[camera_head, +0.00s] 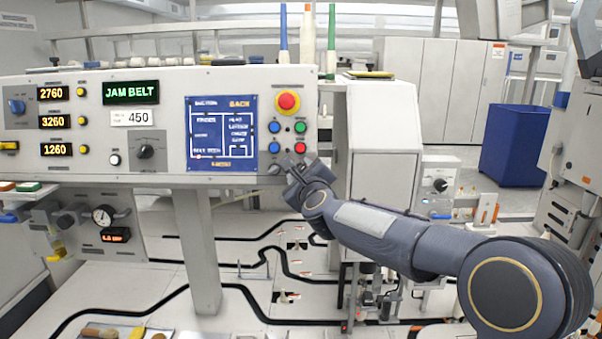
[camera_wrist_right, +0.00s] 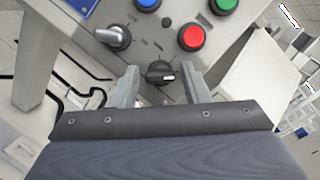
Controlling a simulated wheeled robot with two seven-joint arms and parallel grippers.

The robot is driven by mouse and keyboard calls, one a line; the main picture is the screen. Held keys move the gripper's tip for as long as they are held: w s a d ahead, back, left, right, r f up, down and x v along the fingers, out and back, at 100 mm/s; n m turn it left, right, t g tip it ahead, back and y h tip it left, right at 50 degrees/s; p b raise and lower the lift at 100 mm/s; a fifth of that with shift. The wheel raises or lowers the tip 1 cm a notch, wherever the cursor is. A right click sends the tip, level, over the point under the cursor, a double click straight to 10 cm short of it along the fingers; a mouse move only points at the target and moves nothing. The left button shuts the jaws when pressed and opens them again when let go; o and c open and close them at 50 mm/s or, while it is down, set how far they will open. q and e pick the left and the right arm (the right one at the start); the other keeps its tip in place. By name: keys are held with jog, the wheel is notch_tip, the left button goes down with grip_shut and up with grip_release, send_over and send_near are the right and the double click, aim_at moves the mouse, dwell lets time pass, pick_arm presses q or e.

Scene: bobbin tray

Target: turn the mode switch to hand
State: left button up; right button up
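A black rotary knob with a pale pointer mark (camera_wrist_right: 160,72) sits on the grey panel below the buttons in the right wrist view. It lies between the two fingers of my right gripper (camera_wrist_right: 161,82), which are spread apart with gaps on both sides. In the head view my right gripper (camera_head: 293,166) is at the panel's lower right and hides this knob. A silver lever-type switch (camera_wrist_right: 113,36) is left of it in the right wrist view. Another black knob (camera_head: 146,152) is further left on the panel. I cannot read which is labelled the mode switch. My left gripper is not in view.
Above my right gripper are blue, green and red buttons (camera_head: 300,148) and a red emergency stop (camera_head: 288,102) on a yellow base. A blue screen (camera_head: 221,133) is left of them. A grey cabinet (camera_head: 385,125) stands right of the panel.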

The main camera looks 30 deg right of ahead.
jog(key=c, duration=0.7)
jog(key=n+p, duration=0.1)
jog(key=n, duration=0.1)
jog(key=n+y+p, duration=0.1)
jog(key=shift+r+n+g+p, duration=0.25)
jog(key=shift+n+g+p, duration=0.05)
jog(key=shift+p, duration=0.05)
jog(key=n+p, duration=0.2)
jog(key=n+g+y+p, duration=0.1)
jog(key=n+p, duration=0.1)
jog(key=p, duration=0.1)
jog(key=n+p, duration=0.2)
jog(key=p, duration=0.1)
jog(key=shift+r+n+g+y, duration=0.25)
jog(key=shift+n+g+y, duration=0.05)
jog(key=n+g+p, duration=0.1)
jog(key=n+p, duration=0.2)
jog(key=p, duration=0.3)
jog(key=n+g+p, duration=0.1)
jog(key=n+p, duration=0.2)
jog(key=p, duration=0.3)
jog(key=shift+g+p, duration=0.3)
jog(key=shift+f+n+p, duration=0.25)
jog(key=shift+n+p, duration=0.55)
jog(key=shift+p, duration=0.2)
jog(key=shift+f, duration=0.1)
